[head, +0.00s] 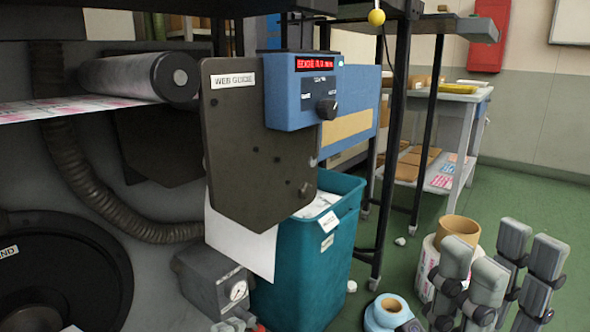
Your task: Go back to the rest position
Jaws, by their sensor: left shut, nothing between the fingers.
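My arms behind both grippers are mostly out of view.
The web guide plate (250,150) with its blue control box (304,92) hangs at the centre. A teal waste bin (305,260) stands below. A blue-white roll (388,311) and a cardboard core (459,229) are beside my right gripper. Green floor (560,215) is clear at right.

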